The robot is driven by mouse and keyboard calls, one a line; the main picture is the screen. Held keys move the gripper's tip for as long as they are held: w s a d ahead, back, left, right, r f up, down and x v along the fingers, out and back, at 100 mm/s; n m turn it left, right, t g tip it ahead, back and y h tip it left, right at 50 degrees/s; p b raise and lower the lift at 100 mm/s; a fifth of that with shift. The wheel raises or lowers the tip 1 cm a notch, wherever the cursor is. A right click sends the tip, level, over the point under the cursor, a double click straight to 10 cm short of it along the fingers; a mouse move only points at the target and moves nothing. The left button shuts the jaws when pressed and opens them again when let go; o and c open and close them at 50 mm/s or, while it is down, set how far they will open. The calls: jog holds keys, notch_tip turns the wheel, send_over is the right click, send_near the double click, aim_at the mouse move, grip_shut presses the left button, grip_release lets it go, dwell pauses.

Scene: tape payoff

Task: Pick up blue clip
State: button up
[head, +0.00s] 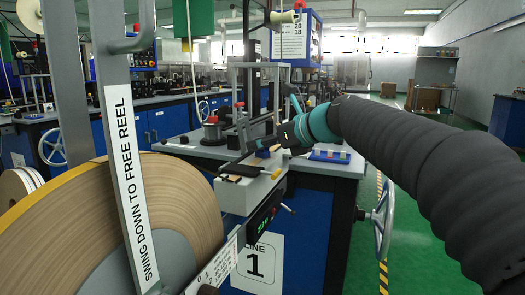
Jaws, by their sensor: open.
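My arm reaches in from the right, and my gripper (272,144) is at its far end, low over the near end of the workbench. The gripper is small and dark here; it is open, and I see nothing held in it. It is above or beside a light grey block-like unit (240,195) with small tan and dark pieces on top. A blue tray (316,156) with small pale pieces lies on the bench just right of the gripper.
A large tan tape reel (165,205) fills the left foreground, with a lever labelled "SWING DOWN TO FREE REEL" (131,185) in front. A metal frame (232,95) stands behind my gripper. A handwheel (383,220) juts from the bench's right side. Green floor (425,250) is open at right.

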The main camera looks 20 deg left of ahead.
jog(key=shift+w+a+f, duration=0.1)
jog(key=shift+w+a, duration=0.05)
jog(key=shift+a, duration=0.2)
grip_shut()
